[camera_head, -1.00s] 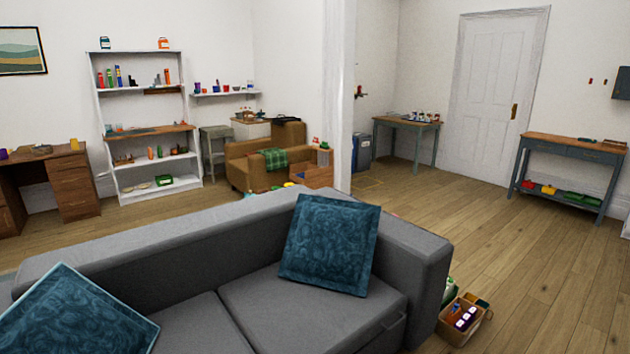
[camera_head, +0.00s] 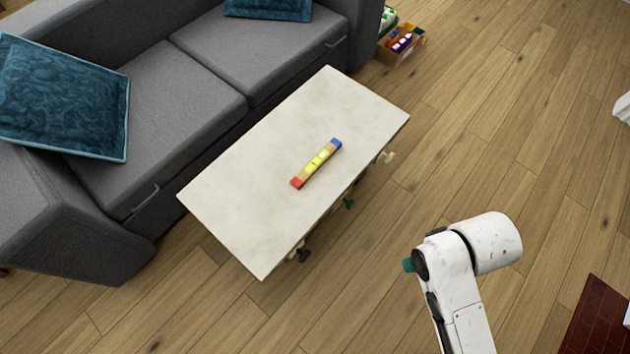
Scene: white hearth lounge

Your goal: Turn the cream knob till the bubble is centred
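A spirit level (camera_head: 316,164) lies on the pale table (camera_head: 240,187) in front of the sofa. It has a red end, a blue end and yellow vials between; the bubble is too small to tell. The cream knob (camera_head: 387,157) sticks out from the table's near long side, toward its right end. A green knob (camera_head: 349,204) and a black knob (camera_head: 303,256) stick out farther left along the same side. My white arm is at the lower right, apart from the table. I cannot make out my gripper or its fingers.
A grey sofa (camera_head: 140,120) with blue cushions (camera_head: 65,97) stands along the table's far side. A box of small things (camera_head: 402,42) is on the floor beyond it. The wooden floor right of the table is clear. A dark red brick patch (camera_head: 603,318) is at the lower right.

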